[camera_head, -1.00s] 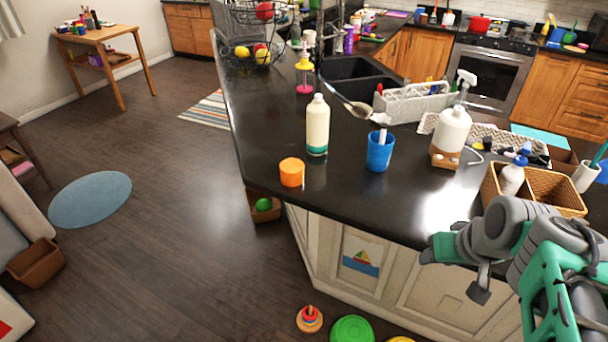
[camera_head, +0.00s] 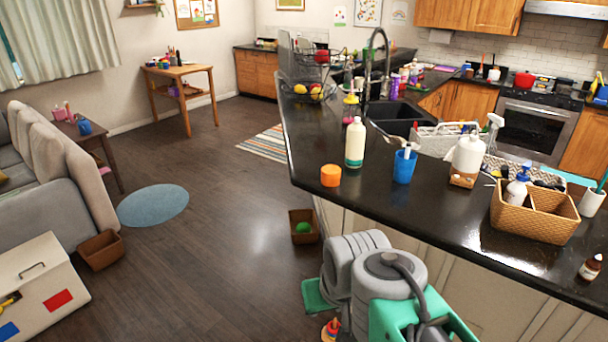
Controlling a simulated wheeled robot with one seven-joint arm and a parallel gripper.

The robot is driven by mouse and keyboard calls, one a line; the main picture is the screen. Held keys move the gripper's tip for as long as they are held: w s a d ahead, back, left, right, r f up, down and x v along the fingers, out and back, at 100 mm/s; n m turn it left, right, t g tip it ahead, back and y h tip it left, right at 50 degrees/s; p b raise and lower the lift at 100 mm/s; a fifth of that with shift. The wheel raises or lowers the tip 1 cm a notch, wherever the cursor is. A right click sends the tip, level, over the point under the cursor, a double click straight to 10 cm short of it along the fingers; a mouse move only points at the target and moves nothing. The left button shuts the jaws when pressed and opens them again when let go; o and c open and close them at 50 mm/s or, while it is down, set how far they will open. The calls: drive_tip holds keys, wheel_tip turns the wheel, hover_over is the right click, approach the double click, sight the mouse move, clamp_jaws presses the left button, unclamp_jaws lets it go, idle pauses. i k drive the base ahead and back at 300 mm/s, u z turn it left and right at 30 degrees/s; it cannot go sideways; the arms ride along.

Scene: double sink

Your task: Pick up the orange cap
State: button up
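The orange cap (camera_head: 330,176) stands on the black countertop (camera_head: 425,208) near its left front edge, with clear counter around it. A cream bottle with a green base (camera_head: 355,143) stands just behind it to the right. A blue cup (camera_head: 404,166) stands farther right. My arm, grey and green, reaches up from the bottom of the view. My gripper (camera_head: 317,295) seems to be at its left end, below the counter edge and apart from the cap. Its fingers cannot be made out clearly.
A white pump bottle (camera_head: 467,155) and a wicker basket (camera_head: 535,212) stand to the right on the counter. The sink (camera_head: 400,117) and a tall faucet are behind. A brown bin (camera_head: 304,226) stands on the floor. Open floor lies to the left.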

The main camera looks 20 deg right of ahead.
sight(331, 175)
drive_tip(key=u, duration=0.7)
drive_tip(key=i, duration=1.95)
drive_tip(key=z, duration=0.65)
drive_tip(key=i, duration=0.55)
drive_tip(key=z, duration=0.3)
